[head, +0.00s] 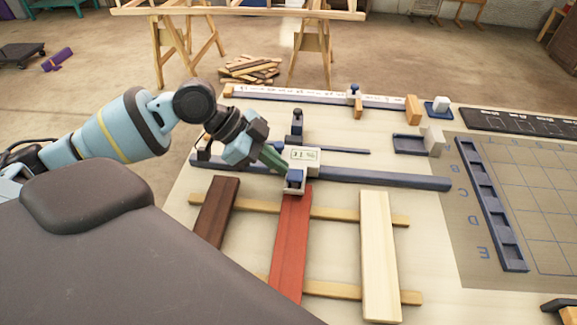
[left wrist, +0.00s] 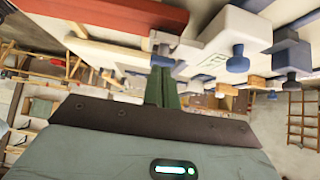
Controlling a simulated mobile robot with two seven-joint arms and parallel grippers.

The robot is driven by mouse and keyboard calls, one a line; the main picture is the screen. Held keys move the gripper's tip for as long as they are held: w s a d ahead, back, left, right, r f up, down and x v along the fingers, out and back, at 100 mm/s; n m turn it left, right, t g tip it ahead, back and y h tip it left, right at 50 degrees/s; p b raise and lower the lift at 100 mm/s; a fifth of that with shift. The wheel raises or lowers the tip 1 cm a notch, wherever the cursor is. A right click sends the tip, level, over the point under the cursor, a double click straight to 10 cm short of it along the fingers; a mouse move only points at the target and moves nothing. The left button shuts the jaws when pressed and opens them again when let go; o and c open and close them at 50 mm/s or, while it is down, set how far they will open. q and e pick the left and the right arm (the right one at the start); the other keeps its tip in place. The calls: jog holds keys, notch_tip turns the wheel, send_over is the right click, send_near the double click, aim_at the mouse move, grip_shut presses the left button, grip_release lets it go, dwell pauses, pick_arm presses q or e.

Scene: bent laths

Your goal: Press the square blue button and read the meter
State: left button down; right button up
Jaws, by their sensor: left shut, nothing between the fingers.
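The square blue button (head: 294,176) sits on a pale grey block at the far end of the red plank (head: 290,240). My left gripper (head: 284,169), with green fingers, is shut and empty. Its tips are at the button's left edge; I cannot tell whether they touch. In the left wrist view the fingertips (left wrist: 162,72) hide part of the blue button (left wrist: 163,61). The white meter (head: 304,155) stands just behind the button. Its display shows small dark characters, perhaps "11 %", too small to read surely. My right gripper is not in view.
A long blue rail (head: 390,180) runs behind the planks. A dark brown plank (head: 215,212) and a pale plank (head: 379,255) lie beside the red one on two cross strips. A blue tray (head: 410,144) and gridded mat (head: 530,190) lie right. The left foreground is covered by a dark shape.

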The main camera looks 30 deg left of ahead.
pick_arm(q)
jog(key=v, duration=0.4)
jog(key=shift+r, duration=0.55)
